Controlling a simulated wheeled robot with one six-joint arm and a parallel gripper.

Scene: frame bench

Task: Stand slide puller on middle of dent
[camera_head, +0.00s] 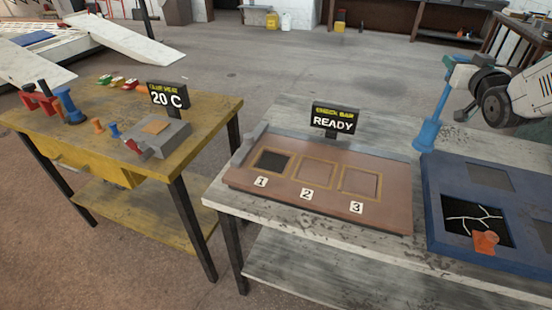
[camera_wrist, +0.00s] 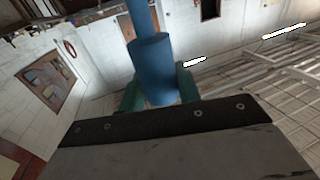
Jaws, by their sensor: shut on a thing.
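A blue tool with a long shaft and a wider foot, likely the slide puller (camera_head: 428,130), is held upright, slightly tilted, above the back left corner of the blue frame (camera_head: 432,205). I cannot tell whether its foot touches anything. My gripper (camera_head: 458,78) is shut on its upper part. In the wrist view the blue cylinder (camera_wrist: 153,70) sits between the teal fingers (camera_wrist: 160,88). The frame holds a grey panel (camera_head: 490,175) and a dark panel with white cracks (camera_head: 465,212). An orange piece (camera_head: 485,241) lies on the cracked panel. I cannot make out a dent for certain.
A brown board (camera_head: 330,208) with squares numbered 1 to 3 stands left of the frame, below a READY sign (camera_head: 335,119). A yellow table (camera_head: 60,135) at left holds a heater (camera_head: 160,138) reading 20 C and several small coloured pieces. Floor between tables is clear.

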